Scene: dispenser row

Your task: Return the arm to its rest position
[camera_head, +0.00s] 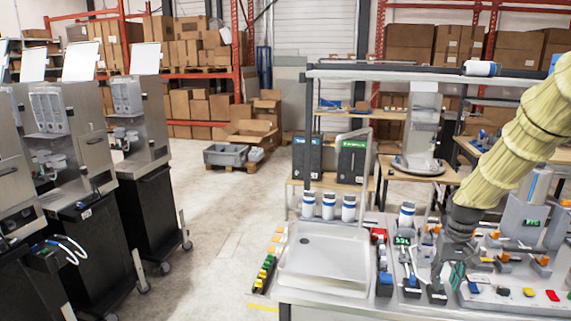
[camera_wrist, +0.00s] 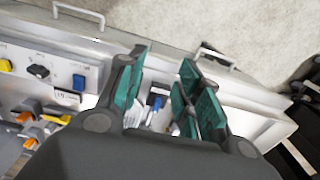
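My arm, in a yellowish ribbed sleeve, comes in from the right edge in the head view. My gripper (camera_head: 446,274) points down over the right part of the workbench (camera_head: 350,303), close above its control panels. In the wrist view my gripper (camera_wrist: 166,85) has its two green-padded fingers spread apart. Nothing shows held between them. Bench parts, including a small blue piece (camera_wrist: 157,101), show through the gap below. I cannot tell from the head view whether the fingertips touch anything.
A pale shallow tray (camera_head: 325,262) lies left of my gripper, with several white canisters (camera_head: 328,206) behind it. A panel with coloured buttons (camera_head: 515,293) and a grey device with a green display (camera_head: 532,222) stand right. Dark cabinets (camera_head: 150,215) line the left; floor between is clear.

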